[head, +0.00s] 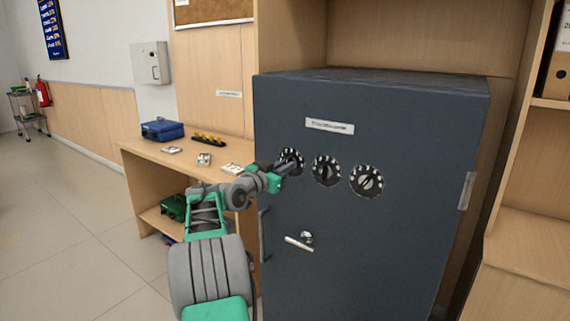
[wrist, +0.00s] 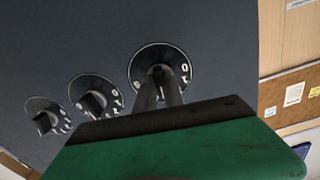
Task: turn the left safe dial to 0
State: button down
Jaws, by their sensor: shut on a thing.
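A dark grey safe (head: 365,240) stands in the middle of the head view with three round dials in a row on its door. The left dial (head: 292,157) is black with white marks, and my gripper (head: 287,166) reaches it from the left and partly covers it. In the wrist view the same dial (wrist: 177,62) is the rightmost of the three, and my gripper (wrist: 160,90) is shut on its knob. A "0" shows at this dial's right side there. The middle dial (head: 326,170) and the right dial (head: 367,181) are untouched by my gripper.
A lever handle (head: 300,243) sticks out of the safe door below the dials. A wooden desk (head: 150,160) to the left carries a blue cash box (head: 162,130) and banknote bundles. Wooden shelving (head: 530,210) stands at the right. The floor at left is clear.

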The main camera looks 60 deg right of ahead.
jog(key=shift+n+p, duration=6.9)
jog(key=shift+n, duration=2.8)
jog(key=c, duration=1.4)
grip_release()
jog(key=shift+c, duration=0.2)
